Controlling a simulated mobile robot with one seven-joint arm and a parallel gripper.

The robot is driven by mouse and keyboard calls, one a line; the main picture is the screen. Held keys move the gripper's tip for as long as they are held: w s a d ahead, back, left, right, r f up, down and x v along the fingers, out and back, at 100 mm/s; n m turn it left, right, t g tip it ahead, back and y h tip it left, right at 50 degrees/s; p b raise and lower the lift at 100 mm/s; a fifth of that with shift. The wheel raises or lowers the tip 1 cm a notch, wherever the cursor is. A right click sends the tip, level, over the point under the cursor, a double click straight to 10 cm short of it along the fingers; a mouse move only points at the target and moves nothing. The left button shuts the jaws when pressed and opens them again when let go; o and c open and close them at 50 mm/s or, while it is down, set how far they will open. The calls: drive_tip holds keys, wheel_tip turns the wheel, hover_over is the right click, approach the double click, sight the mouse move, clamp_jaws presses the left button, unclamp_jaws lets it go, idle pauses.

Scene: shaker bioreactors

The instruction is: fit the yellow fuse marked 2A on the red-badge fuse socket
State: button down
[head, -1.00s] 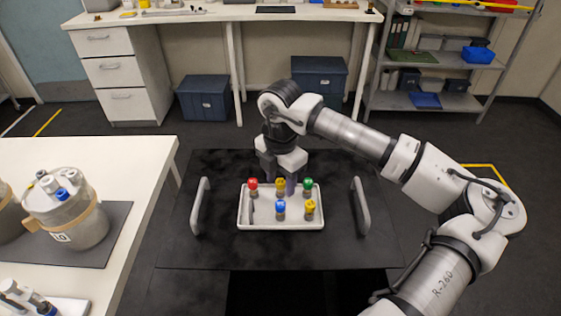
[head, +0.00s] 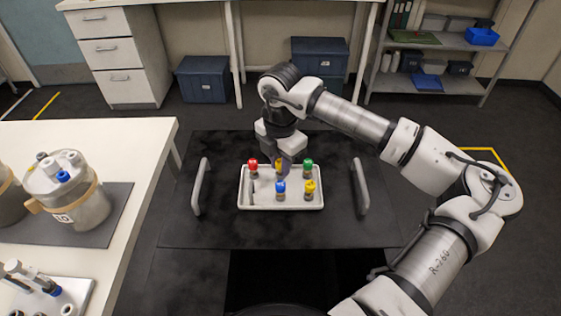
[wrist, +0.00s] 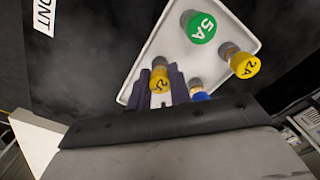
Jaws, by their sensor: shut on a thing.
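A white tray (head: 315,202) holds several fuses with coloured caps. My gripper (head: 280,168) reaches down at the tray's back row and is shut on the middle yellow fuse (head: 278,162). In the wrist view its dark fingers (wrist: 160,92) close around this fuse, whose yellow cap (wrist: 158,80) reads 2A. It appears upright in the tray; I cannot tell whether it is lifted. A second yellow fuse (head: 310,187), also marked 2A in the wrist view (wrist: 245,65), stands in the front row. I cannot make out a red-badge socket in either view.
Close around the held fuse stand a red fuse (head: 253,165), a green one (head: 307,165) marked 5A, and a blue one (head: 280,188). Upright handles (head: 203,187) (head: 360,187) flank the tray.

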drive_tip(key=shift+r, duration=0.25)
drive_tip(key=shift+r, duration=0.35)
drive_tip(key=shift+r, duration=0.15)
drive_tip(key=shift+r, duration=0.5)
drive_tip(key=shift+r, duration=0.1)
drive_tip(key=shift+r+p, duration=0.35)
drive_tip(key=shift+r, duration=1.1)
